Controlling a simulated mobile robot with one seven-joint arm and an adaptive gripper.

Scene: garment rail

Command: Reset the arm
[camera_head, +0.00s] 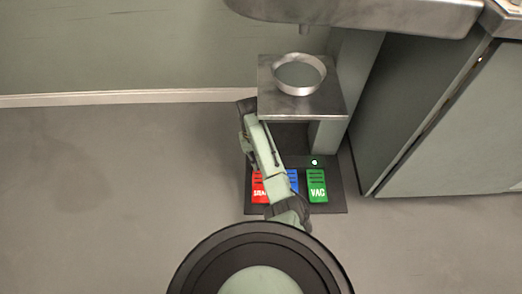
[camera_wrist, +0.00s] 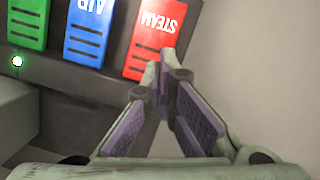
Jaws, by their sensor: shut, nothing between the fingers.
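My gripper (camera_wrist: 166,70) is shut and empty in the wrist view. Its fingertips overlap the lower right edge of the red STEAM pedal (camera_wrist: 156,38); I cannot tell whether they touch it. The blue AIR pedal (camera_wrist: 88,32) and the green VAC pedal (camera_wrist: 27,22) are farther left there. In the head view, my arm (camera_head: 265,155) reaches across the pedal base and partly covers the red pedal (camera_head: 259,188) and the blue pedal (camera_head: 293,180). The green pedal (camera_head: 317,186) is clear. My gripper cannot be made out in the head view.
A small green light (camera_head: 314,162) glows behind the green pedal. A metal counter (camera_head: 365,12) overhangs the back, and a grey cabinet (camera_head: 445,120) stands right. The floor at left is clear.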

